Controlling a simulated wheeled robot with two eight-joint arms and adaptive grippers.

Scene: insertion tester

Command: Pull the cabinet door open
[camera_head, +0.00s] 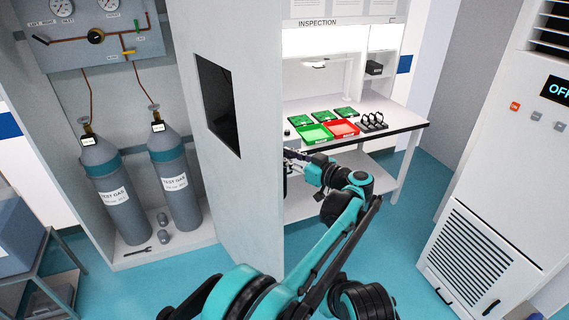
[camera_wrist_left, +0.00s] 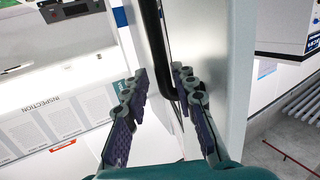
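The cabinet door (camera_head: 245,195) is a tall grey panel with a dark window (camera_head: 218,105). In the head view it stands swung out, with the cabinet interior showing to its left. My left gripper (camera_head: 292,158) is at the door's right side, partly hidden there. In the left wrist view the door (camera_wrist_left: 208,45) is seen close up, with a black bar handle (camera_wrist_left: 153,38) along it. The left gripper (camera_wrist_left: 160,88) is open, its two fingers apart with the handle's end between them. The right finger is close to the handle; contact is unclear. My right gripper is not seen.
Inside the cabinet stand two gas cylinders (camera_head: 107,187) below a gauge panel (camera_head: 100,35). An inspection bench (camera_head: 395,116) with green and red trays is behind the door. A white machine (camera_head: 490,200) stands at right. Blue floor (camera_head: 400,240) is clear between them.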

